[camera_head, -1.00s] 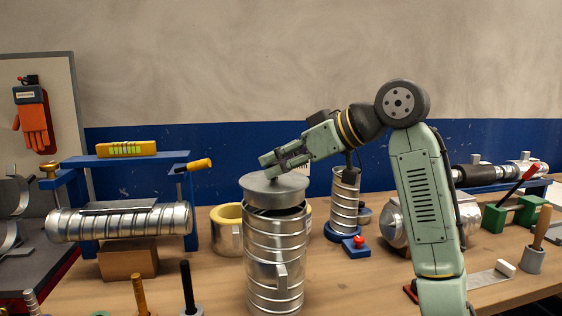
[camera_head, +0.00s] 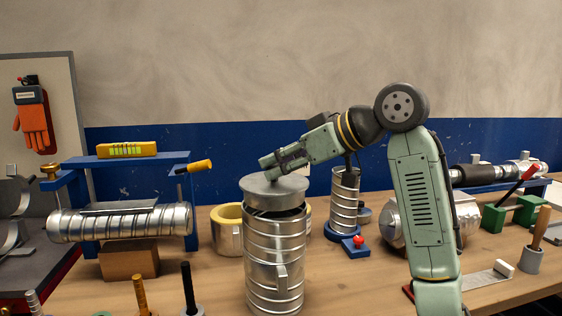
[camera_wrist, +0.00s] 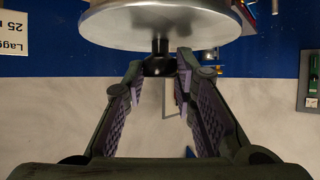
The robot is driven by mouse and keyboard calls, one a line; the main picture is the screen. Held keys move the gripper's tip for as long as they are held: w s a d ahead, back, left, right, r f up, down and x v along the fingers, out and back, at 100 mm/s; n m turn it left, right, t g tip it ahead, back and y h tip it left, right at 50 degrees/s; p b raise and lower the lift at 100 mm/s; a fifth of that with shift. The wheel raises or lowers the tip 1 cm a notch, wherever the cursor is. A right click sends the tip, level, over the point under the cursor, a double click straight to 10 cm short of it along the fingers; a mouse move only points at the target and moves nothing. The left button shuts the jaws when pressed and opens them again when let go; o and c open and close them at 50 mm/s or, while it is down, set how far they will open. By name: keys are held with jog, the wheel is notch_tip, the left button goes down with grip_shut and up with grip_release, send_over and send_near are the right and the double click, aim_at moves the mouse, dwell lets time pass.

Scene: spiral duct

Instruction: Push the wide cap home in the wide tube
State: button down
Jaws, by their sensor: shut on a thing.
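The wide cap (camera_head: 274,193) is a grey metal disc with a short side wall, sitting at the mouth of the wide tube (camera_head: 274,250). The tube is a ribbed silver cylinder standing upright with a small side handle. A dark gap shows between the cap and the tube's rim on the right side. My gripper (camera_head: 268,167) is above the cap, tilted down from the right, and shut on the cap's knob. In the wrist view the dark knob (camera_wrist: 158,62) is between my fingertips, under the cap's shiny disc (camera_wrist: 165,22).
A cream-lined ring (camera_head: 228,230) stands behind the tube to the left. A smaller spiral tube (camera_head: 344,200) on a blue base stands to the right. A long spiral duct (camera_head: 120,222) lies in a blue stand at left. Upright tools (camera_head: 188,288) stand at the front left.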

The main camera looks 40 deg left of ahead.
aim_at(283, 183)
jog(key=shift+f+b, duration=0.65)
jog(key=shift+f, duration=0.4)
jog(key=shift+f, duration=0.35)
jog(key=shift+f+b, duration=0.55)
jog(key=shift+f, duration=0.15)
jog(key=c, duration=1.2)
grip_release()
jog(key=v, duration=1.2)
